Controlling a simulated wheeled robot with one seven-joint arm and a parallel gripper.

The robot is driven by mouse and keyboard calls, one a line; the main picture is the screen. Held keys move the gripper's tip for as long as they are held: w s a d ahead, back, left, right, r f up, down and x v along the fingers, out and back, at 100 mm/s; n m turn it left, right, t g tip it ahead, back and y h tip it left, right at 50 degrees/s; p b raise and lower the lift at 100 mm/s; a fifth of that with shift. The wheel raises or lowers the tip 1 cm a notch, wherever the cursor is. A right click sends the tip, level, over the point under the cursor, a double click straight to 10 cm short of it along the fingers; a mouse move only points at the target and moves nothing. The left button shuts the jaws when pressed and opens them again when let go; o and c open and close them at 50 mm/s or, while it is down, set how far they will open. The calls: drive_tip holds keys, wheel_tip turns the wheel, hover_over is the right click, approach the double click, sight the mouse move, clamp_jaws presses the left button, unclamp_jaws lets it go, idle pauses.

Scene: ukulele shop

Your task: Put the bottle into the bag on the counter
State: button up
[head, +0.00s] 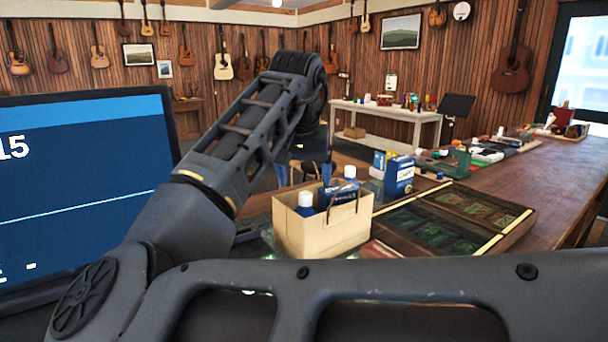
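The tan paper bag (296,236) stands upright on the counter, open at the top with a handle showing. A blue bottle with a white cap (306,199) stands up out of its left part. A second white-capped bottle (349,172) shows at the bag's back right, beside a dark blue packet (337,193). I cannot tell whether this second bottle is inside the bag or behind it. My arm rises from the lower left and bends down behind the bag's left part. Its dark end (306,168) shows just above and behind the bag; its fingers are not clear.
A monitor (80,190) stands close at the left. Blue boxes (399,175) stand behind the bag to the right. A glass-topped display case (455,222) lies right of the bag. A green toolbox-like item (450,163) and clutter line the far counter. The counter's right side (545,190) is clear.

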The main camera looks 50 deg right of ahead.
drive_tip(key=v, duration=0.7)
drive_tip(key=shift+r, duration=0.35)
drive_tip(key=shift+s+a, duration=0.1)
drive_tip(key=shift+s, duration=0.1)
